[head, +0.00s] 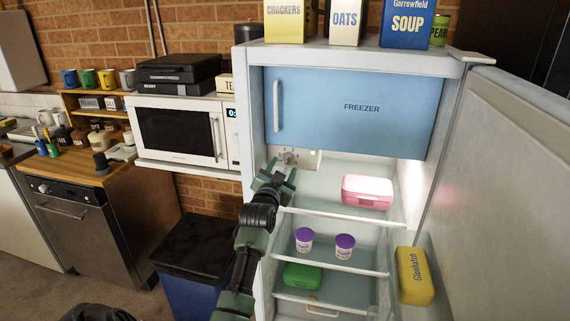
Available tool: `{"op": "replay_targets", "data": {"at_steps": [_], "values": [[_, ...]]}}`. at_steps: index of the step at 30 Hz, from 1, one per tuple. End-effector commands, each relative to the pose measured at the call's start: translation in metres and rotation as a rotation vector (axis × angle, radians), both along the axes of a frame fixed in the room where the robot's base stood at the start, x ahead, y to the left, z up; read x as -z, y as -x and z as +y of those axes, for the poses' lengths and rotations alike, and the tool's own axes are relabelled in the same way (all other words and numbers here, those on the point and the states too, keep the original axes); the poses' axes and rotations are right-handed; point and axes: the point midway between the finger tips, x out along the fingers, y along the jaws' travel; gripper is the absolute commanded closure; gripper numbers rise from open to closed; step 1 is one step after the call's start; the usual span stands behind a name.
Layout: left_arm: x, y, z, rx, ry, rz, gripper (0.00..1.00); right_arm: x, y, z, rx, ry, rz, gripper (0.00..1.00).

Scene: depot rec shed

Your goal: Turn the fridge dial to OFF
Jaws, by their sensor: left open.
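The fridge (351,56) stands open, its door (500,180) swung out to the right. The fridge dial (289,157) is a small round knob on a pale panel under the blue freezer door (350,109), at the upper left inside. Its setting is too small to read. My left gripper (279,173) is open and empty just below and in front of the dial, its tips close to it. I cannot tell whether they touch. The gripper partly covers the dial's lower edge. My right gripper is not in view.
A pink box (367,192) stands on the top shelf, with two purple-lidded tubs (304,239) and a green box (302,276) below. A yellow carton (414,276) sits in the door. A microwave (180,131) and a dark-lidded bin (196,245) are at left.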

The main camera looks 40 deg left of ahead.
Motion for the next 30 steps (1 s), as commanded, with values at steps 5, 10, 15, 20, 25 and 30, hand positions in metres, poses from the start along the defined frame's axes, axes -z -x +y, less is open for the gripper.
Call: {"op": "replay_targets", "data": {"at_steps": [5,10,15,20,25,30], "values": [[-0.001,-0.020,0.011,0.000,0.002,0.000,0.51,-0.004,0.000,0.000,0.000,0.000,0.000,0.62],[0.000,-0.026,0.015,0.000,0.001,0.000,0.51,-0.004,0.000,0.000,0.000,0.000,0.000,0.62],[0.001,-0.027,0.015,0.000,0.000,0.000,0.51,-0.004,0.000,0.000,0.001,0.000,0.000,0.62],[0.001,-0.027,0.014,0.000,0.001,0.001,0.79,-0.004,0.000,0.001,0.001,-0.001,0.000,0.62],[0.001,-0.027,0.014,0.000,0.002,0.001,1.00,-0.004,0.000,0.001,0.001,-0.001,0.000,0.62],[0.001,-0.027,0.014,0.000,0.015,-0.007,1.00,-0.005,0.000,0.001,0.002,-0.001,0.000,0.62]]}}
